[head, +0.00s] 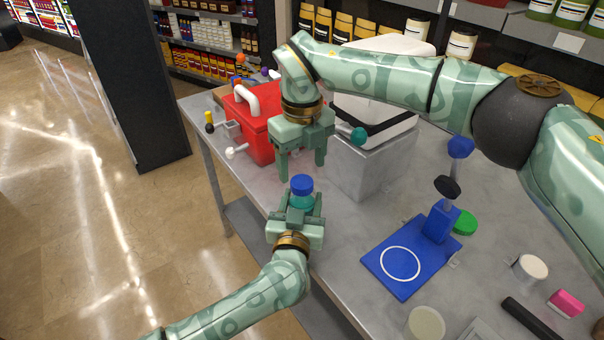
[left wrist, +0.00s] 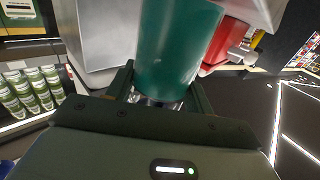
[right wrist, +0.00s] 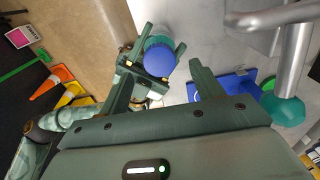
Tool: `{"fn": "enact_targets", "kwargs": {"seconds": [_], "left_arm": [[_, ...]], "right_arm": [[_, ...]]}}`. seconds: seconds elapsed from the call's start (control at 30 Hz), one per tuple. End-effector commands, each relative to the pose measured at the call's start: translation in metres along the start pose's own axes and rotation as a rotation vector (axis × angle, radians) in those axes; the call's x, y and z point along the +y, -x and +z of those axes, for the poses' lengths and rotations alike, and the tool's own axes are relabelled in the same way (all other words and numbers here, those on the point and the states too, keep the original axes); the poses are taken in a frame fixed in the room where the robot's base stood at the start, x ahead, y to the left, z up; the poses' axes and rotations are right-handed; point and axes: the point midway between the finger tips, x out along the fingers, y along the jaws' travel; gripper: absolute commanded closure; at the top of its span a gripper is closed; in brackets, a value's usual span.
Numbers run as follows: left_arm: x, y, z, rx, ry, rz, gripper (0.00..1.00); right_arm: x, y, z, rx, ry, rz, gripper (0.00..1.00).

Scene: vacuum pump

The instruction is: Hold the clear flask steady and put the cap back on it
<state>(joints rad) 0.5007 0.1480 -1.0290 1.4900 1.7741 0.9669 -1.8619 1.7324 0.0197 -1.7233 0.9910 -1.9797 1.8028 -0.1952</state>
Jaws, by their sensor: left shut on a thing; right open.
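The flask (head: 301,201) looks teal and stands upright in my left gripper (head: 299,212), which is shut on it beside the table's near-left edge. It fills the middle of the left wrist view (left wrist: 178,50). The blue cap (head: 301,184) sits on top of the flask; whether it is tightened I cannot tell. My right gripper (head: 303,158) is open and empty, pointing down just above the cap. In the right wrist view the cap (right wrist: 160,60) shows between and beyond the two open fingers, apart from them.
A red box (head: 256,125) with a white handle and a grey metal block (head: 370,165) stand behind on the grey table. A blue stand (head: 385,280) with a white ring lies to the right, near a green lid (head: 465,222). Jars and a pink block (head: 567,303) sit front right.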

Motion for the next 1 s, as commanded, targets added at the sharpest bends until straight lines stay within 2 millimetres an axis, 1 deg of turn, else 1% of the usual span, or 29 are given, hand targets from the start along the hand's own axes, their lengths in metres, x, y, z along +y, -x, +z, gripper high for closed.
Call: {"fn": "enact_targets", "kwargs": {"seconds": [0.03, 0.1, 0.2, 0.33, 0.5, 0.77, 0.8, 0.87, 0.9, 1.0], "left_arm": [[0.0, 0.0, 0.0, -0.001, 0.0, 0.0, 1.0], [0.0, 0.0, 0.0, -0.001, 0.0, 0.0, 1.0], [0.0, 0.0, 0.0, -0.001, 0.0, 0.0, 1.0], [0.0, 0.0, 0.0, -0.001, 0.0, 0.0, 1.0], [0.0, 0.0, 0.0, -0.001, 0.0, 0.0, 1.0], [0.0, 0.0, 0.0, -0.001, 0.0, 0.0, 1.0], [0.0, 0.0, 0.0, -0.001, 0.0, 0.0, 0.42], [0.0, 0.0, 0.0, -0.001, 0.0, 0.0, 0.26], [0.0, 0.0, 0.0, -0.001, 0.0, 0.0, 0.23], [0.0, 0.0, 0.0, -0.001, 0.0, 0.0, 0.23]], "right_arm": [[0.0, 0.013, 0.001, -0.004, 0.0, -0.002, 0.34], [0.0, 0.028, 0.001, -0.003, -0.002, -0.002, 0.34], [0.0, 0.048, 0.001, -0.002, -0.002, -0.001, 0.34], [-0.001, 0.066, 0.001, -0.001, -0.002, -0.001, 0.34], [0.0, 0.078, 0.0, 0.0, -0.001, 0.0, 0.34], [0.0, 0.079, 0.0, 0.001, -0.001, 0.001, 0.34], [0.0, 0.079, 0.0, 0.001, -0.001, 0.001, 0.34], [0.0, 0.078, 0.0, 0.001, -0.001, 0.001, 0.34], [0.0, 0.078, 0.0, 0.001, -0.001, 0.001, 0.34], [0.0, 0.078, 0.0, 0.001, -0.001, 0.001, 0.34]]}}
